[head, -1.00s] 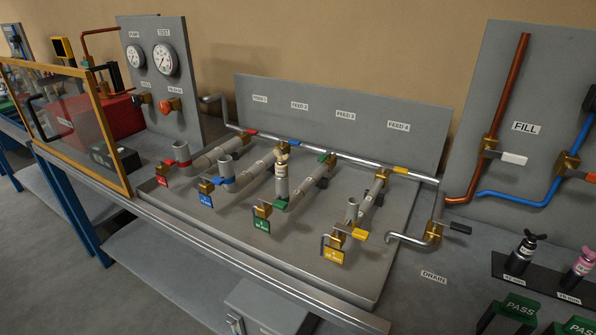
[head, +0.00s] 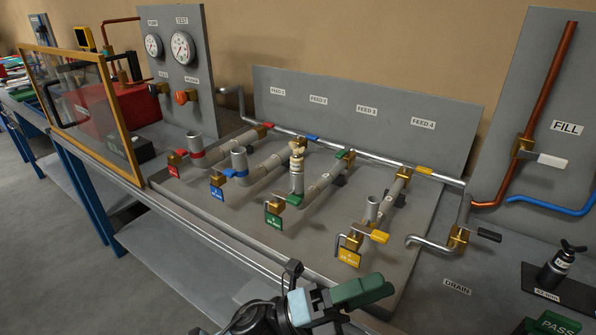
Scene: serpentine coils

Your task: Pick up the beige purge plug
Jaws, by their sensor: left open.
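The beige purge plug (head: 297,160) stands upright on the vertical pipe stub of the third feed line, the one with green markings. Its top has small wing-like parts and its body carries a small label. My left gripper (head: 366,290) has come in at the bottom of the head view, with dark green finger parts and a light blue part behind them. It is open, empty and well in front of the plug, apart from it. My right gripper is not in view.
Stubs with red (head: 194,146), blue (head: 239,163) and yellow (head: 372,209) markings stand along the grey tray (head: 215,225). Tagged valves line its front. A steel pipe (head: 345,156) runs behind. A black plug (head: 557,265) stands at right. The air above the tray is clear.

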